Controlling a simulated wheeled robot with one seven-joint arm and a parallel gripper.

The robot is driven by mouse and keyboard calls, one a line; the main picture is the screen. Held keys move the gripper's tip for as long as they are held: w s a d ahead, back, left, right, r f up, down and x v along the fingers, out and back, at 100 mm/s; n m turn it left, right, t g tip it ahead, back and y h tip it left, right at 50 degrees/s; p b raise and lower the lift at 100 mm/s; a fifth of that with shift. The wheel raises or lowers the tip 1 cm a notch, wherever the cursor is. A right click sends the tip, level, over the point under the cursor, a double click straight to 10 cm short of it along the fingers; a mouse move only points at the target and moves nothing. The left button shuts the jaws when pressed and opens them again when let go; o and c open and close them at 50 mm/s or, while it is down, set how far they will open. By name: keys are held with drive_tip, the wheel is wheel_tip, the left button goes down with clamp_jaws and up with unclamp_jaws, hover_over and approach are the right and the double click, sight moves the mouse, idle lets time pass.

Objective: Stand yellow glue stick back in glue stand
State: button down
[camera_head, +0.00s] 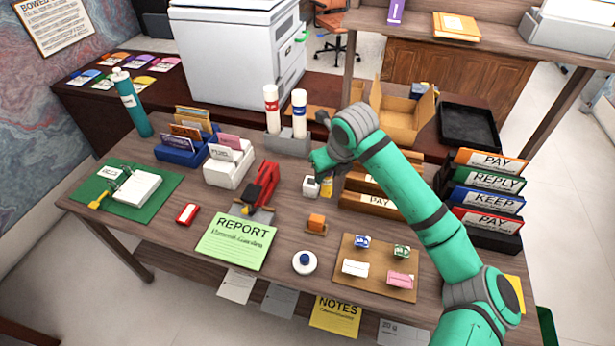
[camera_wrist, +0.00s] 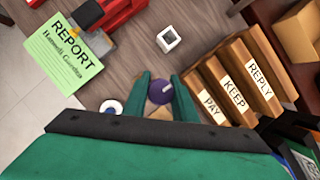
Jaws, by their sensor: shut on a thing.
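The yellow glue stick (camera_head: 327,189) is under my gripper (camera_head: 326,172) in the head view, roughly upright. In the wrist view its round purple top (camera_wrist: 159,92) sits between the two green fingers of my gripper (camera_wrist: 163,88), which are shut on it. I cannot tell whether its foot touches the desk. A small white block (camera_head: 310,187) with a square opening, apparently the glue stand, is just left of the glue stick. In the wrist view this block (camera_wrist: 170,39) is ahead of the fingers, apart from them, and its opening looks empty.
A grey holder (camera_head: 288,145) with red- and blue-marked white bottles stands behind. Labelled wooden trays (camera_head: 368,201) are close on the right. A red stapler-like thing (camera_head: 262,185) stands left, an orange block (camera_head: 316,222) in front. Bare desk surrounds the white block.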

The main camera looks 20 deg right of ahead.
drive_tip(key=shift+w+f, duration=3.25)
drive_tip(key=shift+w, duration=0.3)
drive_tip(key=shift+w+f, duration=3.25)
drive_tip(key=shift+w, duration=0.25)
drive_tip(key=shift+f, duration=0.25)
drive_tip(key=c, duration=1.4)
unclamp_jaws()
drive_tip(key=shift+c, duration=0.2)
